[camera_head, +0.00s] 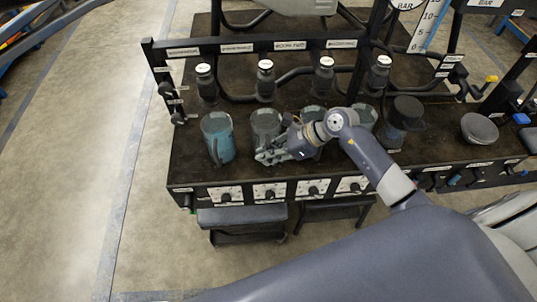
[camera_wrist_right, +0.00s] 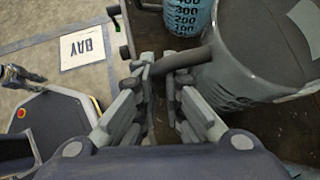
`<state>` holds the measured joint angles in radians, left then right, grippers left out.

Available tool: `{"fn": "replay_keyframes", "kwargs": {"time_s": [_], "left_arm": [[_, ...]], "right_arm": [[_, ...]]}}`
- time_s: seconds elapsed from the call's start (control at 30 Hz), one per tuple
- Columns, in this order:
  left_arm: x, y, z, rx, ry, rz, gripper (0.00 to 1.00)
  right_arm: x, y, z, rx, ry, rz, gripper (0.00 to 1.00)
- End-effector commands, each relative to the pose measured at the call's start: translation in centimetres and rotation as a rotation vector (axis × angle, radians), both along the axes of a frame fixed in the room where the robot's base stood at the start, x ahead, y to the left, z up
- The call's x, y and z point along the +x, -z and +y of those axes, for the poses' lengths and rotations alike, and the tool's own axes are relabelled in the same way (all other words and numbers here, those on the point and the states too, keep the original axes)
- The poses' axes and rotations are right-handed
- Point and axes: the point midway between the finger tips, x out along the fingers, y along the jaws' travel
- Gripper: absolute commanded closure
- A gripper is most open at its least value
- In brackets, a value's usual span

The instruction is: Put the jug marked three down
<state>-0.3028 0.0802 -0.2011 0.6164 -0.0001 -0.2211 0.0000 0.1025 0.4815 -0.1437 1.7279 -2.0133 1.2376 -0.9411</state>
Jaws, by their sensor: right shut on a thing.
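My right gripper (camera_head: 264,157) comes in from the right along the bench front. It is shut on the dark handle (camera_wrist_right: 185,62) of a clear grey jug (camera_head: 266,125), second from the left in the row. In the wrist view this jug (camera_wrist_right: 268,50) is large at the right, upright, with scale marks and a white label I cannot read. I cannot tell whether its base touches the bench.
Two more jugs (camera_head: 313,115) (camera_head: 366,115) stand to the right, partly behind my arm. White-capped nozzles (camera_head: 265,75) hang behind the jugs. Control panels with knobs (camera_head: 270,192) line the dark bench (camera_head: 190,170) front.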

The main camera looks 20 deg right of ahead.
Motion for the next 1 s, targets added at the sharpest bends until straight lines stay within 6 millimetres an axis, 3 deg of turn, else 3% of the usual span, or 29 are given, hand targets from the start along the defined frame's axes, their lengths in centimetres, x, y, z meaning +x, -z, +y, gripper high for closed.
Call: {"fn": "replay_keyframes", "kwargs": {"time_s": [0.1,0.13,0.2,0.63,1.0], "left_arm": [[0.2,0.4,-0.1,-0.002,0.0,-0.004,0.71],[0.3,0.3,-0.2,-0.002,0.0,-0.005,0.71],[0.4,0.2,-0.2,-0.002,0.0,-0.006,0.71],[0.6,-0.4,-0.2,-0.002,0.0,-0.011,0.71],[0.6,-3.6,-0.1,-0.002,-0.002,-0.01,0.71]], "right_arm": [[0.0,0.4,0.0,0.0,-0.001,-0.001,1.0],[0.0,0.3,0.0,0.0,0.0,0.0,0.87],[0.0,0.3,0.0,0.0,0.0,0.0,0.72],[0.0,-0.3,0.0,0.001,0.0,0.0,0.72],[-2.6,-5.5,-4.9,-0.005,0.0,0.001,0.72]]}}
